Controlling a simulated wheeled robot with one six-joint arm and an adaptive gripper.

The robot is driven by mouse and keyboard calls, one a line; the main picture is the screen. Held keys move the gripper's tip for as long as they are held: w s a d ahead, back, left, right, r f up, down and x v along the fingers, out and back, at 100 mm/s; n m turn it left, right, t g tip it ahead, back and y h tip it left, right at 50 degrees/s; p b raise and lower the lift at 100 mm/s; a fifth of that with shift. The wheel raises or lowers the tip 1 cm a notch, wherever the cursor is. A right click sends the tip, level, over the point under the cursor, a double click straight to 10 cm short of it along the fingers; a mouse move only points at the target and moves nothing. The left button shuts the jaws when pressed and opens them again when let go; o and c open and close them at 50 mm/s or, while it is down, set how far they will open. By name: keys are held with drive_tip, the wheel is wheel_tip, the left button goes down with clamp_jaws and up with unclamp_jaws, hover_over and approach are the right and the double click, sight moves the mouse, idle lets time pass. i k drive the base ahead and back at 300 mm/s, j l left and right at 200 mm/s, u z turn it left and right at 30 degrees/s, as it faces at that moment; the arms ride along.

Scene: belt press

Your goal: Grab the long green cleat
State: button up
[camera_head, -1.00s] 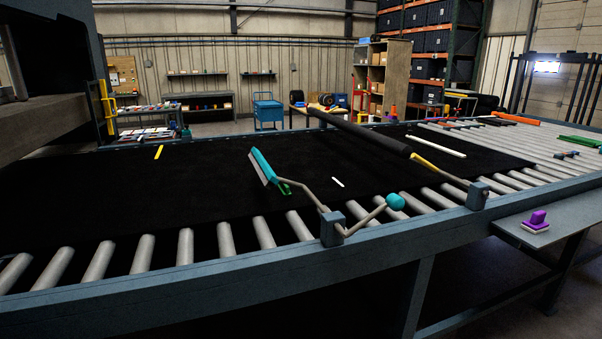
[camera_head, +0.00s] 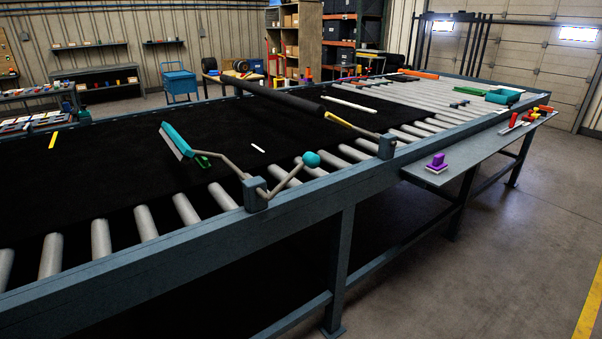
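A long green cleat (camera_head: 470,91) lies on the rollers at the far right part of the conveyor, just left of a teal block (camera_head: 503,97). It is small in this view. A smaller green piece (camera_head: 203,161) shows at the teal head of the bent lever, nearer to me. My gripper is not in view.
The conveyor frame (camera_head: 300,193) runs across the view, with a black belt (camera_head: 110,180) over its rollers. A bent lever with a teal knob (camera_head: 311,159) stands on the near rail. A side shelf (camera_head: 470,155) holds a purple-handled tool (camera_head: 437,163). The floor at right is clear.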

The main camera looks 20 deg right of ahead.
sight(202, 161)
drive_tip(key=i+l, duration=0.1)
drive_tip(key=i, duration=0.3)
drive_tip(key=i+l, duration=0.15)
drive_tip(key=i, duration=0.2)
drive_tip(key=i+l+u, duration=0.2)
drive_tip(key=i+u, duration=0.3)
drive_tip(key=i+l+u, duration=0.3)
drive_tip(key=u, duration=0.2)
